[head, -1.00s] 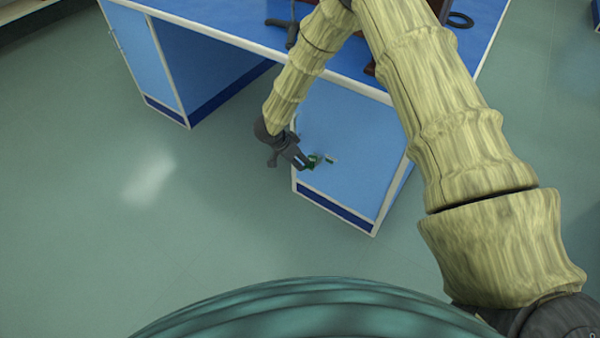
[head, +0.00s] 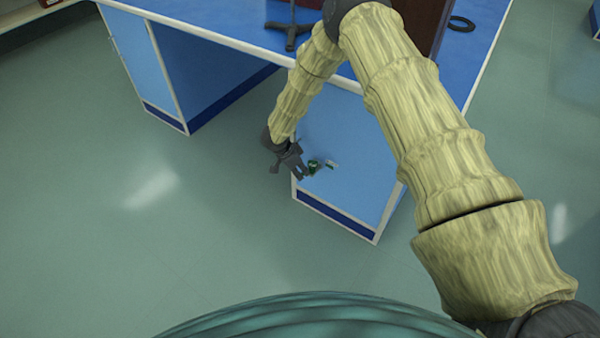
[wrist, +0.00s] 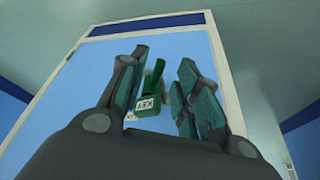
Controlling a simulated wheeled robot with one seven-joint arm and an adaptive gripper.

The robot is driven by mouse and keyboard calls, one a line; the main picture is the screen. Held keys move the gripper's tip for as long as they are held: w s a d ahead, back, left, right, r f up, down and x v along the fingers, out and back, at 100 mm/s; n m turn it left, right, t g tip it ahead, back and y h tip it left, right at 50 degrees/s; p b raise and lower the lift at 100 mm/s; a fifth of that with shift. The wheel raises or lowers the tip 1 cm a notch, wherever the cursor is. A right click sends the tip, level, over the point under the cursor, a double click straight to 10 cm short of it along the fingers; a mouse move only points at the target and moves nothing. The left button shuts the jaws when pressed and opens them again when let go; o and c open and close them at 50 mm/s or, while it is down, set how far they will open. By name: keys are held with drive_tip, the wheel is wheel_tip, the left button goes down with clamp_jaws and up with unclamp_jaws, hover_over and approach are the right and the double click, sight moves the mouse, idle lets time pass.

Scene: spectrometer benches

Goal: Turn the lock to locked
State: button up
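The lock (head: 314,166) is a small green piece on the blue cabinet door (head: 345,150). In the wrist view the green lock (wrist: 151,95) has an upright lever-like part and a white label reading "KEY". A second small white label (head: 331,164) sits beside it on the door. My gripper (head: 304,172) is just left of the lock in the head view. In the wrist view my gripper (wrist: 158,85) has its two fingers apart, one on each side of the lock. I cannot tell whether either finger touches it.
The cabinet belongs to a blue bench with a white-edged top (head: 215,30). A dark stand (head: 292,30) and a dark red-brown object (head: 425,22) are on the top. The green floor (head: 150,240) to the left and in front is clear.

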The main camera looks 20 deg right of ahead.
drive_tip(key=shift+x, duration=0.75)
clamp_jaws()
drive_tip(key=shift+w+m+g+p, duration=0.15)
drive_tip(key=shift+w+m+g, duration=0.15)
drive_tip(key=shift+m, duration=0.5)
drive_tip(key=shift+w+m+g+p, duration=0.15)
drive_tip(key=shift+w+m+g, duration=0.2)
drive_tip(key=shift+m, duration=0.45)
unclamp_jaws()
drive_tip(key=shift+r, duration=0.15)
